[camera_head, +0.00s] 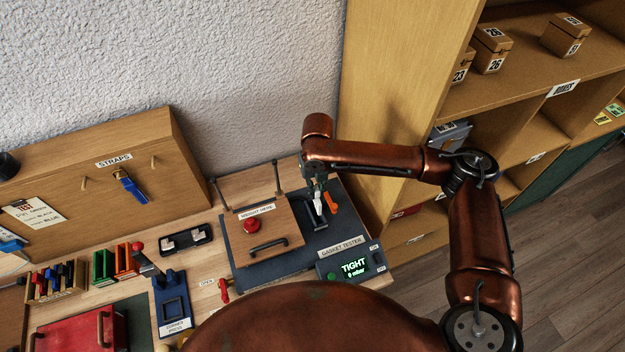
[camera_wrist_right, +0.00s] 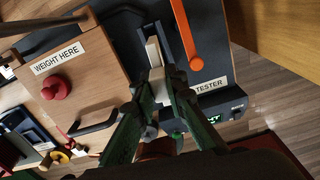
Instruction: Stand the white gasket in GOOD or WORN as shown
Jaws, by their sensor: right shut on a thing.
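The white gasket (camera_head: 318,205) is at the gasket tester (camera_head: 342,247), beside its orange lever (camera_head: 331,202). In the right wrist view the pale gasket (camera_wrist_right: 153,52) lies in the tester's dark slot. My right gripper (camera_wrist_right: 158,84) is shut on it; in the head view the gripper (camera_head: 316,185) points down over the tester. The tester's display (camera_head: 354,268) reads TIGHT, 0 mbar. A green rack (camera_head: 103,265) and an orange-red rack (camera_head: 127,260) stand at left; I cannot read GOOD or WORN on them. My left gripper is out of view.
A blue press (camera_head: 172,303), a black holder (camera_head: 185,240) and a STRAPS board (camera_head: 100,190) are further left. A tall shelf (camera_head: 410,90) stands at right.

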